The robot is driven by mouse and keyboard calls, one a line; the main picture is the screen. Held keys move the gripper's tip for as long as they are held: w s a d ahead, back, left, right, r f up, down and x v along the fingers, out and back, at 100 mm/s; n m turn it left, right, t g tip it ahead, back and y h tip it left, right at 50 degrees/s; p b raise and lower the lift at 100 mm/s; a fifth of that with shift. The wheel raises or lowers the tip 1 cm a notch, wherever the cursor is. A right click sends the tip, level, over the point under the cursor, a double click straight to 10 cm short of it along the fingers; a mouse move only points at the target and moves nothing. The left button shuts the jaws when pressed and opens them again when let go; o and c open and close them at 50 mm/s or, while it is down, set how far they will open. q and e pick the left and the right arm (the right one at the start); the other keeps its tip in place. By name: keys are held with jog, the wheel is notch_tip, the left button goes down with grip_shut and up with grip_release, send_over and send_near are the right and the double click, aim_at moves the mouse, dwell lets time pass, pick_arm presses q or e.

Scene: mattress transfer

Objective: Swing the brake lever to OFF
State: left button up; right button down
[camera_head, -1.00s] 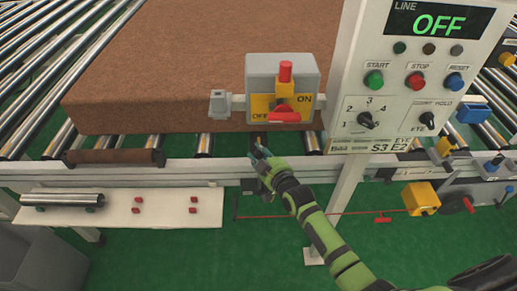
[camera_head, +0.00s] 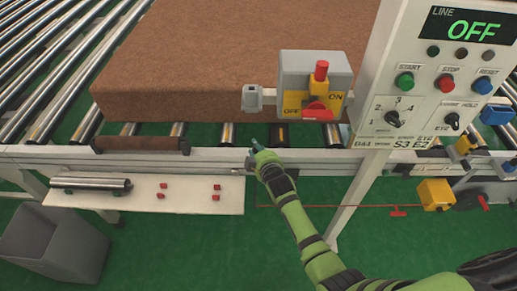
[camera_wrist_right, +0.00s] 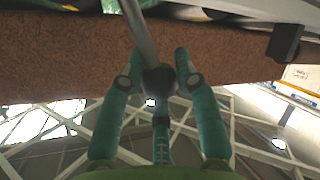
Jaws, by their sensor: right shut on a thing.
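In the head view my right gripper (camera_head: 254,148) is at the conveyor's front rail, below and left of a grey switch box (camera_head: 340,68). The lever is too small or hidden to make out there. The box has a yellow OFF/ON plate, OFF at left, with a red handle (camera_head: 316,112) and a red knob. My left gripper is not in view.
A large brown mattress (camera_head: 210,60) lies on the rollers behind the rail. A control panel (camera_head: 405,85) with a green OFF display stands right. A white shelf (camera_head: 140,190) with a metal roller and small red pieces is in front, above a grey bin (camera_head: 55,245).

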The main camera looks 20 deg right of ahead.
jog(key=shift+w+a+r, duration=0.2)
jog(key=shift+a+r, duration=0.05)
jog(key=shift+r, duration=0.25)
jog(key=c, duration=0.9)
grip_release()
jog(key=shift+f, duration=0.1)
jog(key=shift+a+f, duration=0.15)
jog(key=shift+s+f, duration=0.1)
jog(key=shift+s, duration=0.05)
jog(key=shift+s+d, duration=0.2)
jog(key=shift+s, duration=0.4)
jog(key=v, duration=1)
jog(key=shift+s+r, duration=0.25)
jog(key=shift+r, duration=0.15)
